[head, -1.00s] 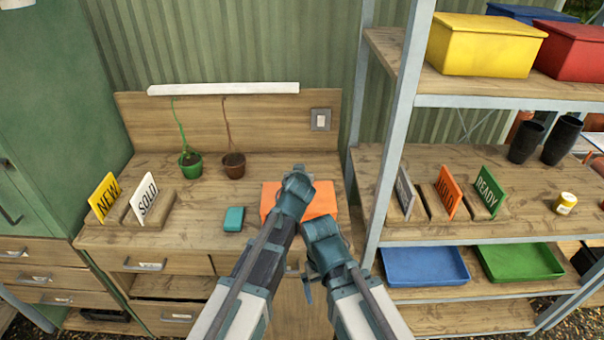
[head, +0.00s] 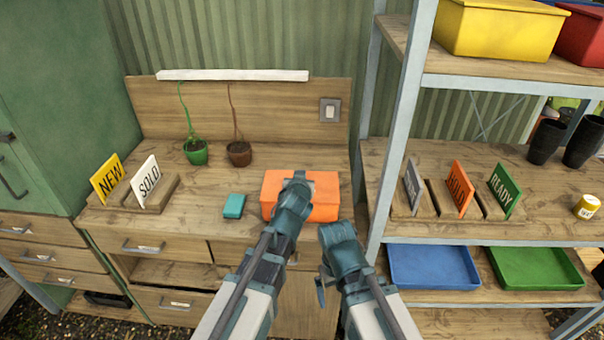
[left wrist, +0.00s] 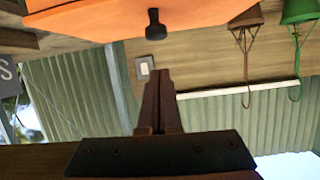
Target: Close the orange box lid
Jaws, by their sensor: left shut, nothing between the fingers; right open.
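The orange box (head: 328,208) stands on the wooden bench, right of the teal block. Its lid (head: 325,182) lies over the top, flat or nearly so; I cannot tell whether it is fully seated. In the left wrist view, which is upside down, the orange lid (left wrist: 85,18) shows with a dark knob (left wrist: 156,27). My left gripper (head: 297,181) is over the box in the head view. Its shut, empty fingers (left wrist: 160,92) show apart from the knob. My right gripper (head: 321,290) is in front of the bench, away from the box; its fingers are small and partly hidden.
A teal block (head: 234,206) lies left of the box. Potted plants (head: 195,152) stand farther back, and sign stands (head: 148,183) are at the left. A shelf post (head: 400,130) rises close on the right, beside blue (head: 432,268) and green trays (head: 535,268).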

